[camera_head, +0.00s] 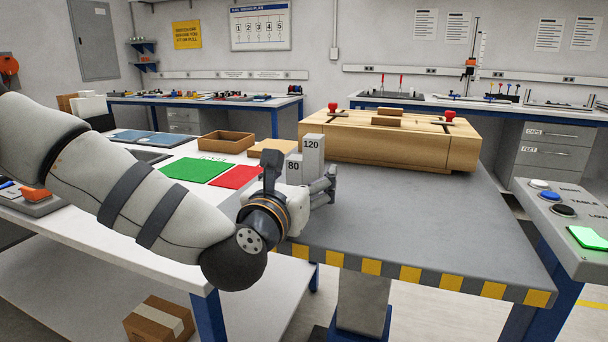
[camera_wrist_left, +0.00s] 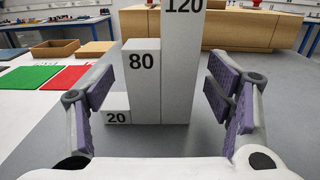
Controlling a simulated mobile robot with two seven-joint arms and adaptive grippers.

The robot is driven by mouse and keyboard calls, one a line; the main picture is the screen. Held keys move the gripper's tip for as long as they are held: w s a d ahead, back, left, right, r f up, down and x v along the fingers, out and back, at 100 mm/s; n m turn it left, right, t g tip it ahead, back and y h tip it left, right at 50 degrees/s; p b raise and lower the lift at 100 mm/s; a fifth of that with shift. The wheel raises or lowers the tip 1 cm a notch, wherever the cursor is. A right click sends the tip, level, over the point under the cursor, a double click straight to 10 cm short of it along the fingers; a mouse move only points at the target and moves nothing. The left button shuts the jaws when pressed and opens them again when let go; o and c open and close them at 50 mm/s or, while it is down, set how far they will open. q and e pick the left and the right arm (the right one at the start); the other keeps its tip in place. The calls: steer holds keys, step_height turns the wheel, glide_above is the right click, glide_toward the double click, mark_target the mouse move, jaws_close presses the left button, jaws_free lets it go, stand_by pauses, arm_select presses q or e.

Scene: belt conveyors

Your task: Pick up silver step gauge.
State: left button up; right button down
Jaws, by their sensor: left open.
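The silver step gauge (camera_head: 313,153) stands upright on the grey table, with steps marked 80 and 120 in the head view. In the left wrist view the step gauge (camera_wrist_left: 178,75) shows steps marked 20, 80 and 120, rising from left to right. My left gripper (camera_head: 302,180) is open in front of the gauge and hides its lower part in the head view. In the left wrist view its purple-padded fingers (camera_wrist_left: 160,98) are spread to either side of the gauge, apart from it. My right gripper is not in view.
A wooden fixture with red knobs (camera_head: 390,142) stands behind the gauge. A green mat (camera_head: 197,169), a red mat (camera_head: 238,177) and a wooden tray (camera_head: 226,141) lie on the white table to the left. The grey table's right side (camera_head: 450,225) is clear. A button panel (camera_head: 565,212) stands at right.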

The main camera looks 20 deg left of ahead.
arm_select(q)
steer(key=shift+w+f, duration=0.1)
steer(key=shift+w, duration=0.8)
steer(key=c, duration=1.5)
